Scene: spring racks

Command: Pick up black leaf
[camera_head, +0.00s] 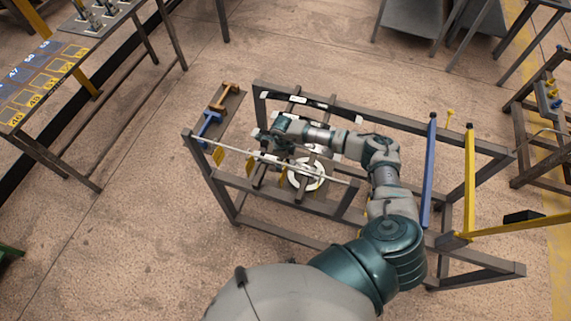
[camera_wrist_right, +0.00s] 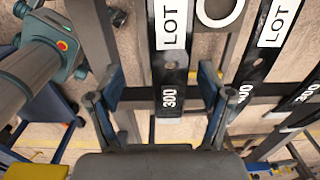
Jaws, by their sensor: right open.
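Several black leaves with white labels lie side by side on the rack. In the right wrist view, one black leaf (camera_wrist_right: 171,62) marked "LOT" and "300" points down between the fingers of my right gripper (camera_wrist_right: 162,82). The gripper is open, with one finger on each side of the leaf in the picture and gaps on both sides. I cannot tell whether the fingertips are level with the leaf or above it. In the head view, my right gripper (camera_head: 270,141) is small and partly hidden by its own wrist over the rack. My left gripper is out of view.
The dark metal rack (camera_head: 290,237) surrounds the work area. A blue post (camera_head: 429,172) and a yellow post (camera_head: 469,180) stand at its right. A white ring (camera_head: 307,174) lies in the rack. A numbered table (camera_head: 50,75) stands at upper left, with clear floor between.

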